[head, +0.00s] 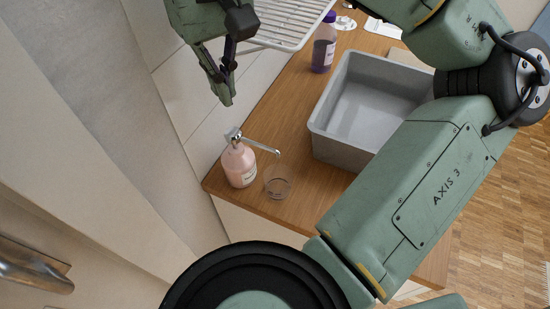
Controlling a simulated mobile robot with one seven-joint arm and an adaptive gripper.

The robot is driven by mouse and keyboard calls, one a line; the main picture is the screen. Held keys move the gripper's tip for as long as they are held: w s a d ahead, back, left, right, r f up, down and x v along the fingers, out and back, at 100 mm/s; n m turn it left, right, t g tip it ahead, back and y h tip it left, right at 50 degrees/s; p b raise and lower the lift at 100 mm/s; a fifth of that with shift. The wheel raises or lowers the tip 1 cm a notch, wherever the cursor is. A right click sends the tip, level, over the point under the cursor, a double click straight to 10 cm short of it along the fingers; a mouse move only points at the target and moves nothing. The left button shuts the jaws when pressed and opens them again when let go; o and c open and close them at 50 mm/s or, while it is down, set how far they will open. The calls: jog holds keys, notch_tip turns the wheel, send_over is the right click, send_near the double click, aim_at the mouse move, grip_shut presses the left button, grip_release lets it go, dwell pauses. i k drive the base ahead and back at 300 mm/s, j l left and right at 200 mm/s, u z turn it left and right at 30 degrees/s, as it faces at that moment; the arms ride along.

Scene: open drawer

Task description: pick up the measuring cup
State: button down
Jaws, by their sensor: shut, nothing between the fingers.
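A small clear glass cup (278,187), which looks like the measuring cup, stands near the corner of the wooden counter (262,130). It is beside a pink pump bottle (239,164), whose metal spout reaches over toward it. My gripper (226,98) is at the upper left, above and to the left of the cup and well apart from it. Its fingers are together and hold nothing. The cup is see-through, so its markings cannot be made out.
A grey open bin (322,133) stands to the right of the cup. A purple bottle (323,50) and a white dish rack (284,22) are farther back. My arm covers the counter's right part. Bare wood lies between the cup and the purple bottle.

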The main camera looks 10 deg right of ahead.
aim_at(277, 170)
jog(key=k, duration=1)
